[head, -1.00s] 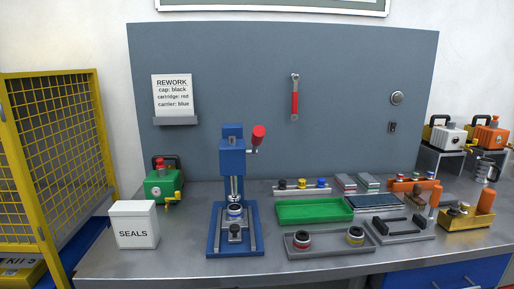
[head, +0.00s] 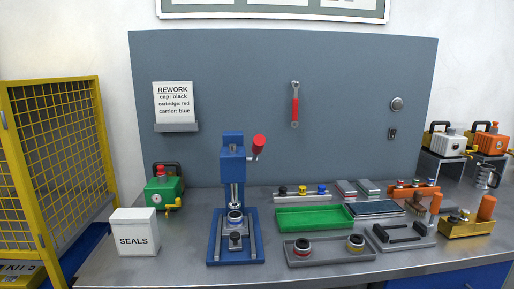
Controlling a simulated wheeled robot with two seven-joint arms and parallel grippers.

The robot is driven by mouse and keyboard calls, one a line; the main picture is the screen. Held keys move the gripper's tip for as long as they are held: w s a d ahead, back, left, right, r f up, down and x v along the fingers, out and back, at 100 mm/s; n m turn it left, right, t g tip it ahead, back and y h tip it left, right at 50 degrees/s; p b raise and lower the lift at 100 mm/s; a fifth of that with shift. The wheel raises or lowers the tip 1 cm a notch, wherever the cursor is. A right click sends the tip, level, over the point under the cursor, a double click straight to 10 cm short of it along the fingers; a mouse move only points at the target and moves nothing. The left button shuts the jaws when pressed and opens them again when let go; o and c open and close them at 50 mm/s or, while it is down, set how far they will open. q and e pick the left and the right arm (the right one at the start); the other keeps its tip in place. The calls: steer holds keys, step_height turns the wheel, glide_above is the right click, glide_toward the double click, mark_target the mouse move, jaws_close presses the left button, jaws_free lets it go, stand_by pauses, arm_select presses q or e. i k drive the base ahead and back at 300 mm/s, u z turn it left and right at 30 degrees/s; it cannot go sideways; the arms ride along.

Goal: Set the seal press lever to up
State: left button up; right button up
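The seal press (head: 233,165) is a blue upright press on a blue base plate, standing left of the middle of the workbench in the head view. Its lever (head: 258,146) has a red grip on a short grey arm at the right side of the press head. The grip points up and slightly right. Under the press ram, a small round part with a blue ring (head: 235,218) sits in a fixture on the base. Neither of my grippers shows in the view.
A white SEALS box (head: 134,232) and a green pump unit (head: 164,190) stand left of the press. A green tray (head: 314,217) and a grey tray with round parts (head: 328,251) lie to its right. A yellow mesh cage (head: 55,150) stands at the far left.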

mark_target(259, 140)
steer(key=u, duration=0.45)
steer(key=k, duration=0.5)
steer(key=u, duration=0.9)
steer(key=i, duration=0.95)
steer(key=z, duration=0.9)
